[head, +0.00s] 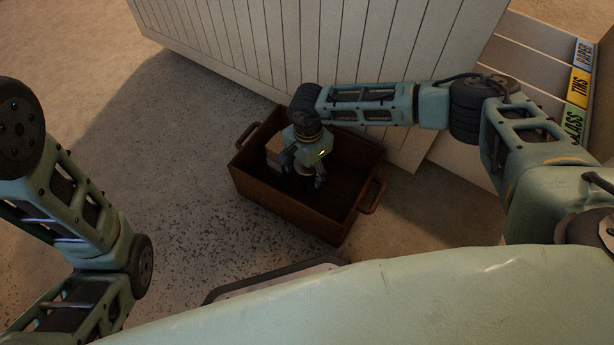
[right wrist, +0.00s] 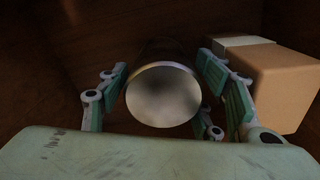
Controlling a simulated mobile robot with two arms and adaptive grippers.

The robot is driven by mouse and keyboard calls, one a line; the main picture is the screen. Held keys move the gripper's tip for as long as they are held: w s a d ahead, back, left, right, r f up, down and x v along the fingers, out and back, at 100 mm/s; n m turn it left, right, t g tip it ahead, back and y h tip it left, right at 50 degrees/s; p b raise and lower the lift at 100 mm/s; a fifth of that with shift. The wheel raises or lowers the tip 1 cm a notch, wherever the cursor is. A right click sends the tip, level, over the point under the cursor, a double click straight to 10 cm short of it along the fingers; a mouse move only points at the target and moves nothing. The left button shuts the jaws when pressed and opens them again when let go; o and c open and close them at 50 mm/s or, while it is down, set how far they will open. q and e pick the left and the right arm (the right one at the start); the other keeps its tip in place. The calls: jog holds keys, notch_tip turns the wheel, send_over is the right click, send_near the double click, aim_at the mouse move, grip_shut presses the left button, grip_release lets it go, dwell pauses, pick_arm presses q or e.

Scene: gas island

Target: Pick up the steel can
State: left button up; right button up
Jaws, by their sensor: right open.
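The steel can (right wrist: 163,95) shows in the right wrist view as a round, pale metal end with a darker side behind it. It is inside the brown wooden crate (head: 289,211). My right gripper (right wrist: 165,90) is open, with its fingers on either side of the can. Whether the fingers touch it I cannot tell. In the head view my right gripper (head: 305,180) reaches down into the crate, and I cannot make out the can there. My left arm is at the left edge of the head view, but its gripper is out of the picture.
A cardboard box (right wrist: 285,80) stands in the crate to the right of the can in the wrist view. The crate has a handle at each end. A pale slatted panel (head: 330,45) stands behind it. Labelled sorting bins (head: 540,60) are at the upper right. Floor at left is clear.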

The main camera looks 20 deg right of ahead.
jog(key=shift+r, duration=0.1)
jog(key=c, duration=0.9)
